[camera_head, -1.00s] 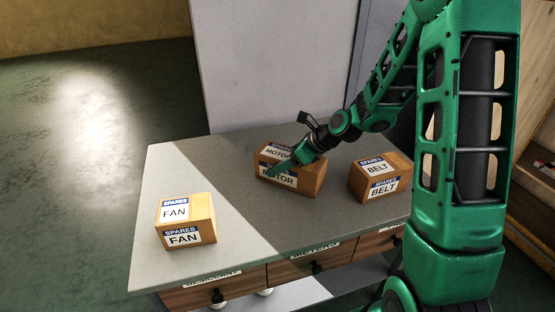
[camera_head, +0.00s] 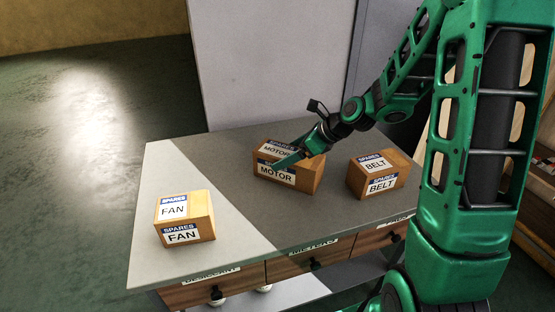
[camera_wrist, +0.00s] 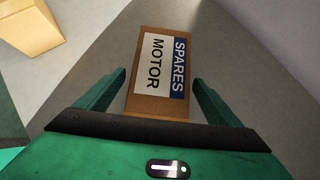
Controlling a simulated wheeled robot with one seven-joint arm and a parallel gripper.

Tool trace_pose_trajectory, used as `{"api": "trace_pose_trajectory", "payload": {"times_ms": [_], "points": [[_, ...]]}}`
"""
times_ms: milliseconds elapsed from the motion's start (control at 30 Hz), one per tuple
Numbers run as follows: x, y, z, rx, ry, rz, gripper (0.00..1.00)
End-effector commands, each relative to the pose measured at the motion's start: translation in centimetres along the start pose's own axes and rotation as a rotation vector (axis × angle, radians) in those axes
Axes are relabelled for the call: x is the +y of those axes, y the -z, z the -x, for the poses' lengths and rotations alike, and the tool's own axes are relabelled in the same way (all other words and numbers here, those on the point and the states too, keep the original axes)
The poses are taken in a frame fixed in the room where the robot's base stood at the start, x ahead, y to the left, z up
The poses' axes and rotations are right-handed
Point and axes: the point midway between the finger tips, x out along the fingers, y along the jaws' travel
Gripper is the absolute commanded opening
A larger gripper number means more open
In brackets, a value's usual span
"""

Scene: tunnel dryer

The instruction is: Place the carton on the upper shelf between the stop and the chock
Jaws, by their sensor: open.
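Three cartons stand on a grey-topped cabinet (camera_head: 235,220). The MOTOR carton (camera_head: 310,178) is at the back middle, the FAN carton (camera_head: 203,222) at the front left and the BELT carton (camera_head: 375,172) to the right. My gripper (camera_head: 283,163) is open and empty at the MOTOR carton. In the wrist view the MOTOR carton (camera_wrist: 162,75) lies ahead, in line with the gap between my open fingers (camera_wrist: 160,88); its near end reaches in between them. I cannot tell whether a finger touches it. No upper shelf, stop or chock can be made out.
The cabinet front has labelled wooden drawers (camera_head: 310,263) with dark knobs. A tall grey panel (camera_head: 275,65) stands behind the cabinet. Wooden shelving (camera_head: 535,225) shows at the right edge, partly behind my arm. Green floor is open at left.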

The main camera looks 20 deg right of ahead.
Motion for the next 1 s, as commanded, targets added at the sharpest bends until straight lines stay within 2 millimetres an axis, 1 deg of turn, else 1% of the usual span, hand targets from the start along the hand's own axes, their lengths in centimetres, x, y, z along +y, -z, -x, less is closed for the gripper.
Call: {"api": "trace_pose_trajectory", "payload": {"times_ms": [33, 100, 200, 333, 500, 733, 867, 967, 1000], "points": [[-0.1, -0.1, 1.2, -0.001, 0.005, 0.000, 0.87], [-0.1, -0.1, 2.6, -0.001, 0.006, 0.000, 0.87], [-0.1, 0.0, 4.4, -0.001, 0.006, 0.000, 0.87], [-0.1, -0.1, 6.2, -0.001, 0.003, 0.000, 0.87], [-0.1, 0.0, 7.4, 0.000, 0.002, 0.000, 0.87], [0.0, 0.1, 7.7, 0.006, 0.001, 0.012, 0.87], [0.4, 1.2, 8.6, 0.058, 0.008, 0.126, 0.87], [1.0, 3.0, 10.1, 0.140, 0.007, 0.300, 0.87], [1.2, 3.8, 10.9, 0.179, 0.002, 0.381, 0.87]]}}
